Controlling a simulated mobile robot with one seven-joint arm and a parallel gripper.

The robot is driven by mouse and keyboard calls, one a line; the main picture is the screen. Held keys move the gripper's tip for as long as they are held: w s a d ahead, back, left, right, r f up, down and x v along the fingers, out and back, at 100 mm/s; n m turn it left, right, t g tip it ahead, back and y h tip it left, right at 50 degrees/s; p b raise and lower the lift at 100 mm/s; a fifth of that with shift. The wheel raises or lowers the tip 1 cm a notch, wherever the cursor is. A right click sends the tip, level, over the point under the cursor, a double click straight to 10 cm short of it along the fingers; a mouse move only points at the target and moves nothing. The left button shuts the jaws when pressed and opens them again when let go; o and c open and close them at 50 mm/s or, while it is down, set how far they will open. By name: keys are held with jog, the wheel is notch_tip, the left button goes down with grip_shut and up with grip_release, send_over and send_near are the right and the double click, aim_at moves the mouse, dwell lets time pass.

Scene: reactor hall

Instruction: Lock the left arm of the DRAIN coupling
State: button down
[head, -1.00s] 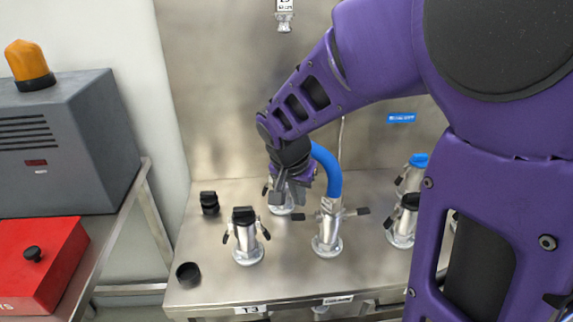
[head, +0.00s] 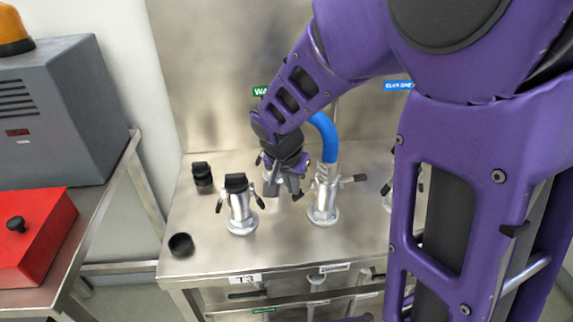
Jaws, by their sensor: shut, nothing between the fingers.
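A silver coupling (head: 323,208) with a blue hose (head: 326,135) stands on the steel bench, above a small front label too blurred to read; I take it as the DRAIN coupling. Its right arm (head: 353,179) sticks out sideways with a black tip. Its left arm is mostly hidden behind or beside my gripper; a dark tip (head: 298,197) shows there. My gripper (head: 284,189) is shut and empty, pointing down just left of this coupling. Whether it touches the left arm cannot be told.
A black-capped coupling (head: 240,210) with lowered arms stands left of my gripper. Another coupling behind my gripper is mostly hidden. Loose black caps (head: 181,245) lie on the bench's left side. A grey box (head: 55,110) and a red box (head: 32,235) stand on the left table.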

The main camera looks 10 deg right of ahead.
jog(key=shift+s+d+f, duration=0.1)
jog(key=shift+d+f, duration=0.1)
jog(key=shift+f, duration=0.3)
jog(key=shift+d+f, duration=0.15)
jog(key=shift+f, duration=0.35)
jog(key=shift+a+r, duration=0.65)
jog(key=shift+r+p, duration=1.65)
jog(key=shift+r, duration=1.3)
